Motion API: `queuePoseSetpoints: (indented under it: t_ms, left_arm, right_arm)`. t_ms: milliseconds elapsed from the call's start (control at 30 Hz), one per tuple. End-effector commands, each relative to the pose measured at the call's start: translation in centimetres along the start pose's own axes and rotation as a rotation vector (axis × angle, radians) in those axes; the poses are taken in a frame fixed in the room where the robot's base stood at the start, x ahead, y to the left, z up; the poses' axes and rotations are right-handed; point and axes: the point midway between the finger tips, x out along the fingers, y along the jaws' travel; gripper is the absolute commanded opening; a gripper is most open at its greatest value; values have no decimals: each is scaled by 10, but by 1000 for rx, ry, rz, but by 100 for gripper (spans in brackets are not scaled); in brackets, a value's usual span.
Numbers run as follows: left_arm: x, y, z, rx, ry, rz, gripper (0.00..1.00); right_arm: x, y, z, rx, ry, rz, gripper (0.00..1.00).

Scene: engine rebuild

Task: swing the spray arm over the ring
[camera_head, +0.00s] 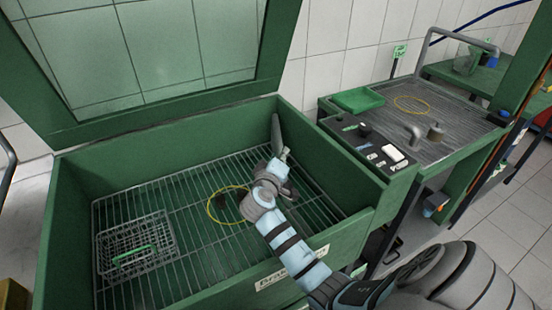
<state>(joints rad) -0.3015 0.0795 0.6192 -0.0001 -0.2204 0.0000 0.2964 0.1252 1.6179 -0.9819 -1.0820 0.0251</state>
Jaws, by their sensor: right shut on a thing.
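My right gripper (282,160) reaches over the washer basin from the lower right and is shut on the grey upright piece, which looks like the spray arm (276,132), near the basin's back right. My wrist hides much of the hold. The yellow ring (209,213) lies on the grate left of my wrist, and its right edge is partly hidden. A small dark piece (220,201) shows inside the ring; I cannot tell whether it belongs to the spray arm. My left gripper is not in view.
The green basin (60,225) has a raised lid (275,45) behind it. A wire basket (165,250) with a green handle stands on the grate (190,190) at left. A switch panel (365,140) and a ribbed side table (455,125) with another yellow ring (412,98) are at right.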

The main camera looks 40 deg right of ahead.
Motion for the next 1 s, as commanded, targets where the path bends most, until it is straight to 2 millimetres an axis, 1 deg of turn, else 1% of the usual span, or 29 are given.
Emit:
queuePoseSetpoints:
  t_ms: [67, 100, 200, 467, 533, 567, 667, 800, 900, 1000]
  left_arm:
    - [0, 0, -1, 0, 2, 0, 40]
    - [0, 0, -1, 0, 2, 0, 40]
    - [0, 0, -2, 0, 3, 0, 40]
    - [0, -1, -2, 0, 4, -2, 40]
    - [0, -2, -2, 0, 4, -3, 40]
    - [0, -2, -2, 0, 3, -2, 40]
    - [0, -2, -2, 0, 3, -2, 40]
    - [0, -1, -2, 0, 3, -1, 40]
    - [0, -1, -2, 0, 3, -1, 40]
    - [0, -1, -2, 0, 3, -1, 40]
  right_arm:
    - [0, 0, 1, -2, -4, 1, 0]
    - [0, 0, 1, -3, -3, 0, 24]
    - [0, -1, 0, -3, -1, -1, 40]
    - [-1, -2, -2, -3, 3, -3, 40]
    - [-4, -2, -3, -2, 4, -4, 40]
    - [-8, -3, -3, -1, 5, -5, 40]
    - [-26, -3, -2, 1, 3, -6, 40]
    - [-58, -3, -1, 0, 2, -7, 40]
    - [-72, -2, -1, -2, 2, -5, 40]
    - [-76, -1, -1, -2, 1, -3, 40]
